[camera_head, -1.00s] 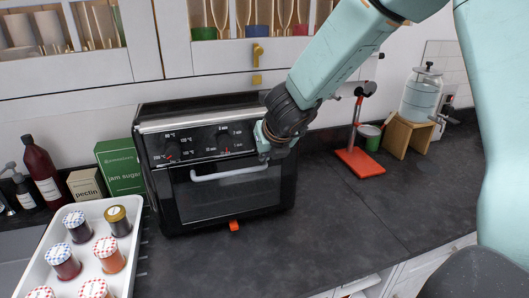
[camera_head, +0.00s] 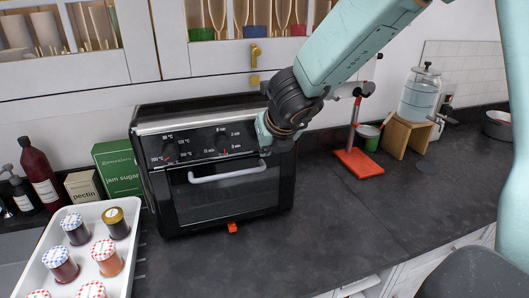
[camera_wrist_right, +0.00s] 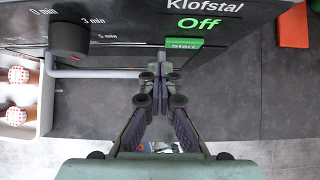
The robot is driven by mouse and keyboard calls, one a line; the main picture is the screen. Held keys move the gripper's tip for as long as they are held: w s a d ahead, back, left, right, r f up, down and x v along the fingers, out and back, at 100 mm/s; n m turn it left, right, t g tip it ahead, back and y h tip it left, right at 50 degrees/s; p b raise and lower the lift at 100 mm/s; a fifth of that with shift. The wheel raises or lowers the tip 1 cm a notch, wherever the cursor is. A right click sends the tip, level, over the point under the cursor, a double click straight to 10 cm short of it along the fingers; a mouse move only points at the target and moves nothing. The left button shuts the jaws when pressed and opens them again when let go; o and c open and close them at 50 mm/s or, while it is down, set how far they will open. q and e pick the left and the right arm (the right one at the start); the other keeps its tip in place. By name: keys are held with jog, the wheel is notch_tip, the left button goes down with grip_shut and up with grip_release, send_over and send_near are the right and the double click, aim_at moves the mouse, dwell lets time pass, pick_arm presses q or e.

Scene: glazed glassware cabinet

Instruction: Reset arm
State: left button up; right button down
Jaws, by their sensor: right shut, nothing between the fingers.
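My right gripper (camera_head: 264,140) is at the right front edge of a black countertop oven (camera_head: 240,202), by its control panel. Its fingers are shut with nothing between them, as the right wrist view (camera_wrist_right: 161,75) shows. There the fingertips point at the panel, just beside and below a green Start button (camera_wrist_right: 183,44). I cannot tell whether they touch it. The display above it reads "Off". The oven door is closed, with a pale handle (camera_head: 226,174) across it. My left gripper is not in view.
A white tray (camera_head: 127,262) with several lidded jars stands at the left. Boxes and bottles are behind it. A red-based stand (camera_head: 359,163) and a glass dispenser (camera_head: 419,97) stand to the right. The counter (camera_head: 330,225) in front of the oven's right side is clear.

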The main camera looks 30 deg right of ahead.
jog(key=s+a+f+n+g+h, duration=0.1)
jog(key=s+f+n+g, duration=0.1)
jog(key=s+f+n, duration=0.75)
jog(key=s+a+f+n+g, duration=0.1)
jog(key=s+f+n+g, duration=0.1)
jog(key=s+f+n, duration=0.75)
jog(key=s+a+f+n+g+y, duration=0.2)
jog(key=s+a+f+n, duration=0.2)
jog(key=s+f+n, duration=0.45)
jog(key=s+a+f+n+g+y, duration=0.15)
jog(key=s+a+f+n, duration=0.3)
jog(key=s+n, duration=0.55)
notch_tip(320, 180, down, 23)
jog(key=w+b, duration=0.1)
jog(key=b, duration=2.1)
jog(key=shift+w+d+r+n+h+b, duration=0.15)
jog(key=shift+w+d+n+h+b, duration=0.2)
jog(key=shift+n, duration=0.1)
